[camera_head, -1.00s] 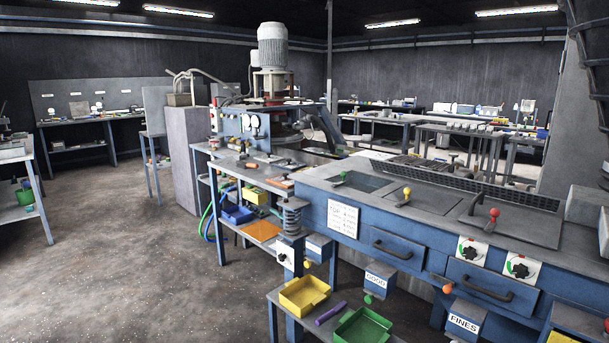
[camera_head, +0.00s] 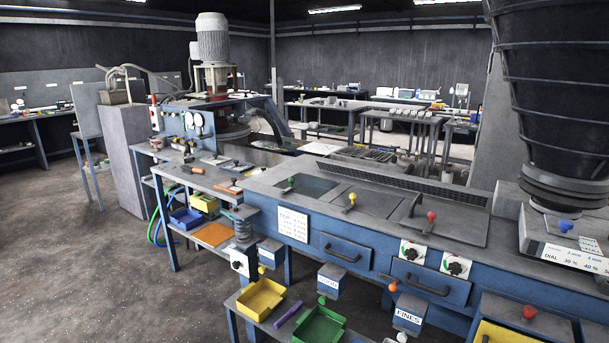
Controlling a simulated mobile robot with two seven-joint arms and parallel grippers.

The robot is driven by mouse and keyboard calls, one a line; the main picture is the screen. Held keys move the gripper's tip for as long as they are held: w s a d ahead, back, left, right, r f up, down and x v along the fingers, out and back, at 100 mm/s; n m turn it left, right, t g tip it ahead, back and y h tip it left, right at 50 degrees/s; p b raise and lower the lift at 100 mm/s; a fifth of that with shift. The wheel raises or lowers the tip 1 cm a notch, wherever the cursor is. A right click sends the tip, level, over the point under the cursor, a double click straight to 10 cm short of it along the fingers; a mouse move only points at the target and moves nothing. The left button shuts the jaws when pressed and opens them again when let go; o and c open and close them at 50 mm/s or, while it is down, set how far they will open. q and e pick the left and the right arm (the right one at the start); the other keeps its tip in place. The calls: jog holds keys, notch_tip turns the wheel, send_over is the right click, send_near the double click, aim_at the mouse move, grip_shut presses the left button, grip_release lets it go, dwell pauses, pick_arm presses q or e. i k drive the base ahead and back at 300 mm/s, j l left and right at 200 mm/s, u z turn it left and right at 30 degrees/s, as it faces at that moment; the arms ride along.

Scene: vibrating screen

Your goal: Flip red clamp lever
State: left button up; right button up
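The red clamp lever (camera_head: 431,217) stands on the right part of the blue machine's top, its red ball knob upright on a short stem. A yellow-knobbed lever (camera_head: 351,198) and a green-knobbed lever (camera_head: 290,182) stand farther left along the same top. Neither of my grippers is in view, so nothing of mine shows near the levers.
A large black ribbed hopper (camera_head: 555,90) rises at the right. Drawers with black handles (camera_head: 347,253) and dials (camera_head: 457,265) are on the machine's front. A yellow tray (camera_head: 261,298) and a green tray (camera_head: 319,326) sit low in front. Open floor (camera_head: 70,260) lies at left.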

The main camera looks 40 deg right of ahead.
aim_at(431, 215)
jog(key=i+z, duration=0.4)
jog(key=i+j+z, duration=0.1)
jog(key=i+z, duration=0.3)
jog(key=i, duration=0.2)
jog(key=i+j+z, duration=0.4)
jog(key=i+j, duration=0.55)
jog(key=i, duration=0.2)
jog(key=i+j+z, duration=0.1)
jog(key=i+j, duration=0.4)
jog(key=i, duration=0.25)
